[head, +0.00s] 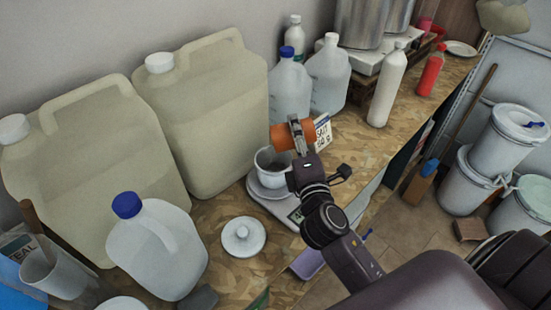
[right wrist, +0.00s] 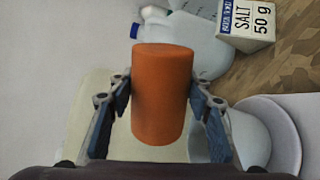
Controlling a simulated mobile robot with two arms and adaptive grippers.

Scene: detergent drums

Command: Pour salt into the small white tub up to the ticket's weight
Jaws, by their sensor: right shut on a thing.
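My right gripper (head: 298,132) is shut on an orange cylinder (head: 281,138), which also shows between the fingers in the right wrist view (right wrist: 162,95). In the head view the cylinder is tipped over on its side, just above the rim of the small white tub (head: 267,176). The tub stands on the round pan of a scale (head: 278,206), whose small display (head: 297,215) is too small to read. The tub's inside looks grey, and I cannot tell how much salt is in it. My left gripper is not in view.
Large beige canisters (head: 212,115) stand along the wall. A blue-capped jug (head: 155,250) and a round white lid (head: 243,237) are at the front left. Clear jugs (head: 327,78) and a white bottle (head: 388,88) stand behind the ticket. White buckets (head: 508,140) stand on the floor at right.

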